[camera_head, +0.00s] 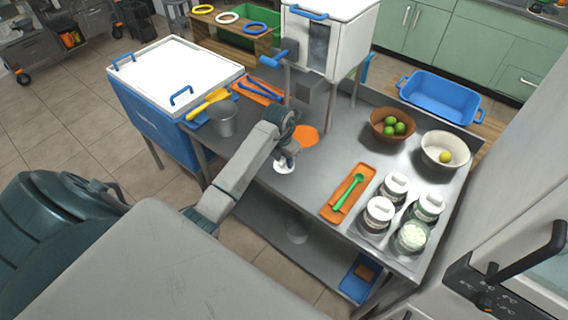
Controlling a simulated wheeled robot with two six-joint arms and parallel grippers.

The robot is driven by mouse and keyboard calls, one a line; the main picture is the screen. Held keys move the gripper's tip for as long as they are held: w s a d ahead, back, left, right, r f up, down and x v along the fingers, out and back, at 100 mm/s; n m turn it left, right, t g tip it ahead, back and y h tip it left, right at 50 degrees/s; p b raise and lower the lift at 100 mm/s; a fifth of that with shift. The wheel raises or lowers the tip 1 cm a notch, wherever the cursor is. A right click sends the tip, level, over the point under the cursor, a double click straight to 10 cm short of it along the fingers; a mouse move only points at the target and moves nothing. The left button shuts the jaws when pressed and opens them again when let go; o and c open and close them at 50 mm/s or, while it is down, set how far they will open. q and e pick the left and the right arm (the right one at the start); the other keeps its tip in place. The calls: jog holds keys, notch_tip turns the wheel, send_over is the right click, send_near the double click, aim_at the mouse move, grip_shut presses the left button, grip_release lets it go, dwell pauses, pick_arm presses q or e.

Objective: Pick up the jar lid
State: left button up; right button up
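A white round lid (284,168) is at the front edge of the steel table, left of the middle. My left gripper (286,158) is right over it, with its fingertips at the lid's top. The fingers are small and partly hidden, so I cannot tell whether they touch or grip it. At the table's right end, an open jar (412,238) shows pale contents. Jars with white lids (379,208) stand beside it. My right gripper is not in view.
An orange disc (306,136) lies just behind my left gripper. A metal cup (222,119) stands to the left. An orange tray (336,208) with a green spoon (348,192), a brown bowl of limes (379,121) and a white bowl (432,156) are to the right. The white press (335,35) rises behind.

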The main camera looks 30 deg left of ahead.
pick_arm(q)
grip_shut()
jog(key=shift+r, duration=0.1)
